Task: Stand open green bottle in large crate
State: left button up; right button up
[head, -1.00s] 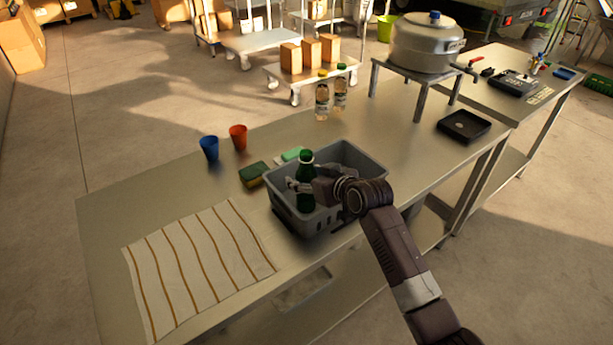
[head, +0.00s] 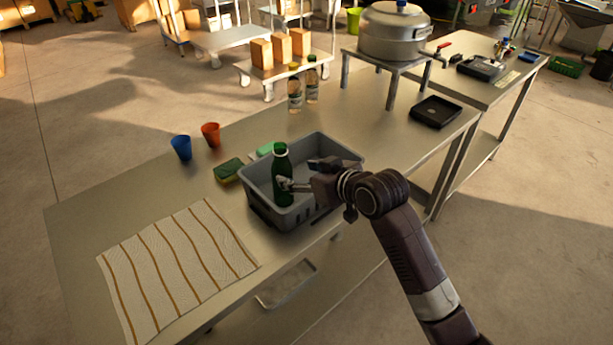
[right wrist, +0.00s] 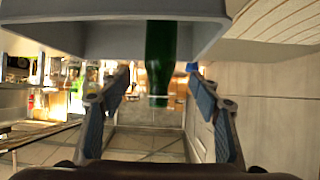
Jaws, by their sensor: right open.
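The green bottle (head: 282,180) stands upright in the left end of the large grey crate (head: 290,219) on the metal table. Its lower end is hidden behind the crate wall. My right gripper (head: 300,175) reaches in from the right over the crate and is open. One finger is close to the bottle's front side; the other is apart from it to the right. In the right wrist view the picture is inverted: the bottle (right wrist: 160,60) lies between the open fingertips, with gaps on both sides, and the crate (right wrist: 95,40) is at the top. My left gripper is not in view.
A sponge (head: 228,170), a blue cup (head: 181,147) and an orange cup (head: 211,134) stand left of the crate. A striped cloth (head: 178,268) lies at the front left. Two clear bottles (head: 295,95) (head: 312,82), a black tray (head: 437,111) and a pot (head: 394,33) are behind.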

jog(key=shift+v, duration=1.4)
jog(key=s+d+f+m+g+h, duration=0.1)
jog(key=s+d+f+g+h, duration=0.15)
jog(key=s+f, duration=0.5)
jog(key=s+d+f+m+g+h, duration=0.1)
jog(key=s+d+f, duration=0.3)
jog(key=s+f, duration=0.4)
jog(key=s+d+f+m+g+h, duration=0.1)
jog(key=s+d+f+g, duration=0.2)
jog(key=s, duration=0.7)
jog(key=s+d+f+m+g+h, duration=0.1)
jog(key=s+d+f+h, duration=0.1)
jog(key=s+d, duration=0.6)
jog(key=s+a+f+b, duration=0.1)
jog(key=s+f, duration=0.1)
jog(key=f, duration=1.1)
jog(key=s+a+f, duration=0.1)
jog(key=a+f, duration=0.1)
jog(key=f, duration=1.1)
jog(key=s+d+f+g, duration=0.2)
jog(key=s+d+f, duration=0.1)
jog(key=s+f, duration=1.4)
jog(key=shift+s+d+f+b, duration=0.2)
jog(key=shift+s+f+b, duration=0.05)
jog(key=shift+f+b, duration=0.15)
